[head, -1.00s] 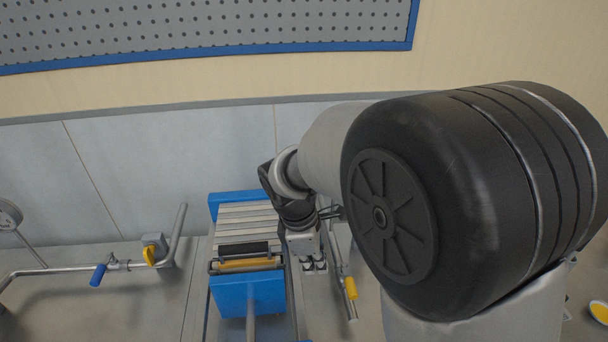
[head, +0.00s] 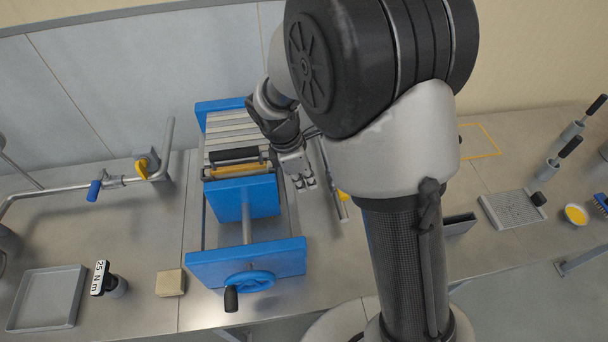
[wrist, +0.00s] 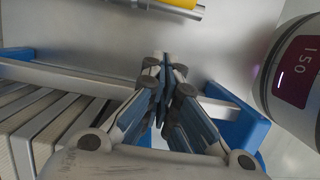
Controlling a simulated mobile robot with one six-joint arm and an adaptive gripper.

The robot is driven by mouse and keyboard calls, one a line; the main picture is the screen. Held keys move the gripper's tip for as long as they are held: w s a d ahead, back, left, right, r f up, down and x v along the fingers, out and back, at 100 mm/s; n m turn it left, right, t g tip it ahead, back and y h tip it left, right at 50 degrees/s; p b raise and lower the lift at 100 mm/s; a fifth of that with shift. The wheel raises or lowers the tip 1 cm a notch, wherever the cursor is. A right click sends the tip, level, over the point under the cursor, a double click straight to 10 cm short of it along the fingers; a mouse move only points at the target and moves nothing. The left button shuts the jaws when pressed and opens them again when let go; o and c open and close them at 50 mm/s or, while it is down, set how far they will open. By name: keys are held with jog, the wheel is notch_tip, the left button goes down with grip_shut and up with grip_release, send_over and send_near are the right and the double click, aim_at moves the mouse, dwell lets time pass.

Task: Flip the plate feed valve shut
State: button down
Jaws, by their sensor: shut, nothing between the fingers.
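My gripper (head: 305,185) is shut and empty, pointing down just right of the blue-ended plate press. In the wrist view its closed fingertips (wrist: 165,62) are over bare steel bench, short of a pipe with a yellow handle. That yellow handle (wrist: 178,3) lies along the pipe (wrist: 165,9) at the top edge, apart from the fingers. In the head view the handle (head: 343,195) is mostly hidden behind my arm. Another pipe at left carries a yellow lever (head: 141,168) and a blue lever (head: 94,190). I cannot tell by marking which is the plate feed valve.
The press (head: 247,203) has a blue handwheel (head: 249,281) in front. A grey tray (head: 46,300) and beige block (head: 170,283) sit at front left.

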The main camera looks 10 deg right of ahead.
jog(key=d+f+b, duration=0.2)
jog(key=d+f, duration=0.2)
jog(key=d, duration=0.1)
jog(key=shift+s+d, duration=0.1)
jog(key=shift+d, duration=0.05)
dwell(0.5)
